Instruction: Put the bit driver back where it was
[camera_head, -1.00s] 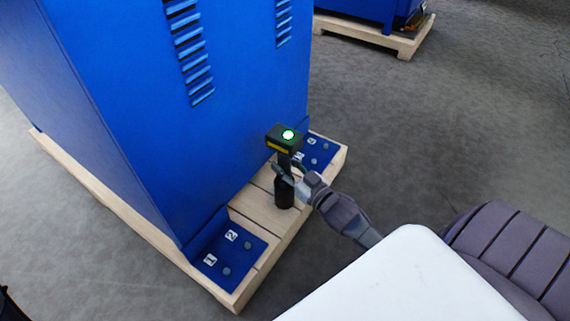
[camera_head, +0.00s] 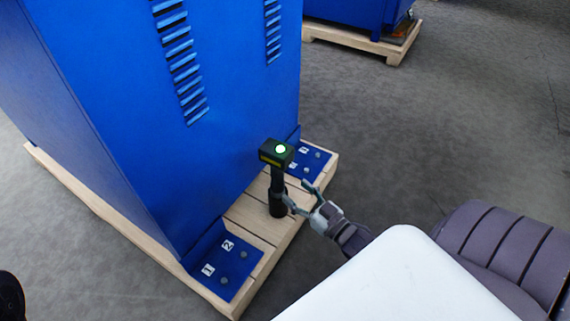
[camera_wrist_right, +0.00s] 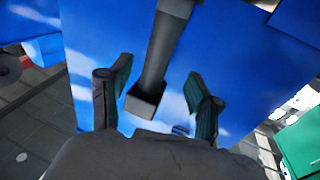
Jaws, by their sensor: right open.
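The bit driver (camera_head: 278,181) is a black tool with a boxy head, a yellow stripe and a lit green spot on top. It appears to stand upright on the wooden pallet (camera_head: 247,215), between two blue plates, in front of the blue cabinet. My right gripper (camera_head: 298,194) is open, just right of the driver's lower part; whether a finger touches it I cannot tell. In the right wrist view, a dark shaft with a blocky end (camera_wrist_right: 165,55), probably the driver, shows beyond and between the open fingers (camera_wrist_right: 152,88). My left gripper is not in view.
The near blue plate (camera_head: 215,256) bears labels 1 and 2 and grey round knobs. The far blue plate (camera_head: 313,160) has similar labels and knobs. The blue cabinet (camera_head: 110,110) rises close behind the driver. Open grey floor (camera_head: 460,110) lies to the right.

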